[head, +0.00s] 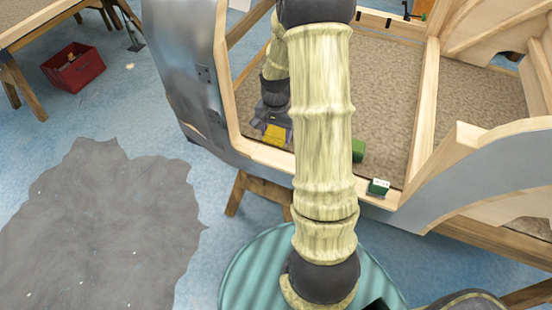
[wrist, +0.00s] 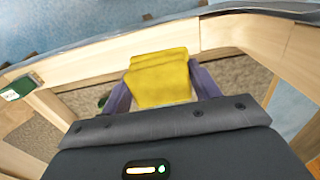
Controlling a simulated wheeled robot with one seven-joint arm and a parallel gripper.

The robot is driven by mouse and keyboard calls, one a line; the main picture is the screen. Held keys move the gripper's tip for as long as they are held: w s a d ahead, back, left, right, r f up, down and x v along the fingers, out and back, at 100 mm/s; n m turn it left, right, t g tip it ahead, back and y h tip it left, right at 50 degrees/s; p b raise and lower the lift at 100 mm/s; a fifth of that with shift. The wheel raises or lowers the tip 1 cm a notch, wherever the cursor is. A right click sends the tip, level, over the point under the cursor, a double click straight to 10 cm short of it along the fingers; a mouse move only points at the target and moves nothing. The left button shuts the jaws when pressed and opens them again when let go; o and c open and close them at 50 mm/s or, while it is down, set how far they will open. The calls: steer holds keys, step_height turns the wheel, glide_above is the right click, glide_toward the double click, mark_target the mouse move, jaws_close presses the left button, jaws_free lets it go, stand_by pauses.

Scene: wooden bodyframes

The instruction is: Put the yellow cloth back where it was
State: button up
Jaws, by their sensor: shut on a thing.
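The yellow cloth (wrist: 160,80) is folded and sits between the two purple fingers of my gripper (wrist: 158,92) in the wrist view. My gripper is shut on it. In the head view the yellow cloth (head: 276,134) and my gripper (head: 272,125) are inside the wooden bodyframe (head: 427,100), close to its front lower rail. The cloth is over or near the brown textured floor panel; I cannot tell whether it touches it. My arm hides part of the frame's middle.
A green cylinder (head: 358,151) lies inside the frame, right of my arm. A small green box (head: 378,187) is on the front rail, also at left in the wrist view (wrist: 17,88). Wooden posts and rails surround the opening. A red crate (head: 73,66) stands at far left.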

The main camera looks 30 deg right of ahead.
glide_above(276, 158)
steer(key=shift+f, duration=3.15)
steer(key=shift+f, duration=1.85)
steer(key=shift+f, duration=0.2)
steer(key=o, duration=0.9)
steer(key=shift+o, duration=0.2)
steer(key=shift+r, duration=0.1)
